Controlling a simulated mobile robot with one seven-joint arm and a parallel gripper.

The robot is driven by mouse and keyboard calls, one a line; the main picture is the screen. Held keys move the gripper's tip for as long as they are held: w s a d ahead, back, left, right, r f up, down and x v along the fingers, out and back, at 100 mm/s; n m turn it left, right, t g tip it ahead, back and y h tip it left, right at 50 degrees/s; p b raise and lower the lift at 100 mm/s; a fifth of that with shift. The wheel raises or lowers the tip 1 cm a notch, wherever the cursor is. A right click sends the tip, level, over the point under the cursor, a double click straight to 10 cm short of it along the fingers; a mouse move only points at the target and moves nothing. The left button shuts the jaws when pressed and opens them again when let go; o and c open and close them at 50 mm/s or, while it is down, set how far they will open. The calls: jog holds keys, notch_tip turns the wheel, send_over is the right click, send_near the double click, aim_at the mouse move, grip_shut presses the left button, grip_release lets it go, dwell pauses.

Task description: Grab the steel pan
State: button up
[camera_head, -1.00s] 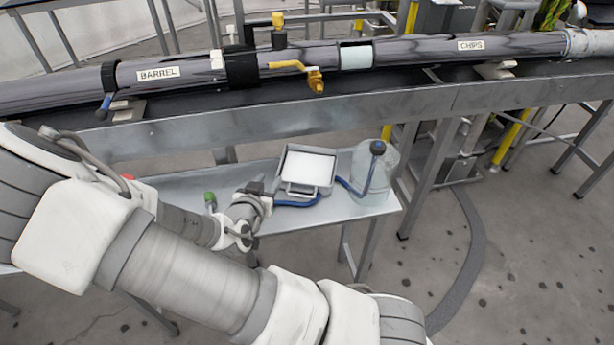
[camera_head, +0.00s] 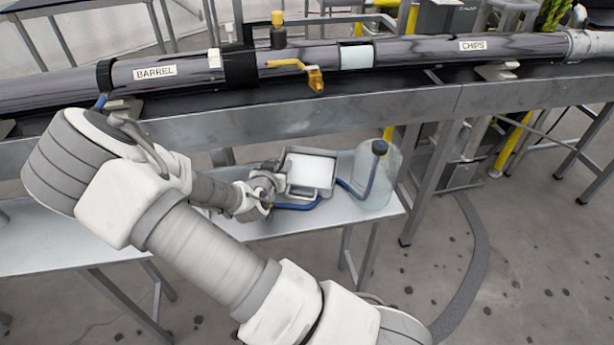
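The steel pan (camera_head: 327,191) is a square grey metal tray with a white surface inside. It sits on the metal table (camera_head: 262,226) under the pipe. A blue tube or handle (camera_head: 297,206) lies along its front left side. My gripper (camera_head: 278,178) is at the pan's left edge, very close to it or touching it. Its fingers are small and partly hidden by my own wrist, so I cannot tell whether they are open or shut.
A clear jug (camera_head: 378,182) with a dark cap and blue tube stands just right of the pan. The large pipe (camera_head: 420,51) and its steel beam (camera_head: 350,111) run above and behind the table. The table's left part (camera_head: 60,240) is clear.

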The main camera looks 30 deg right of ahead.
grip_shut()
jog(key=shift+r, duration=0.1)
dwell(1.2)
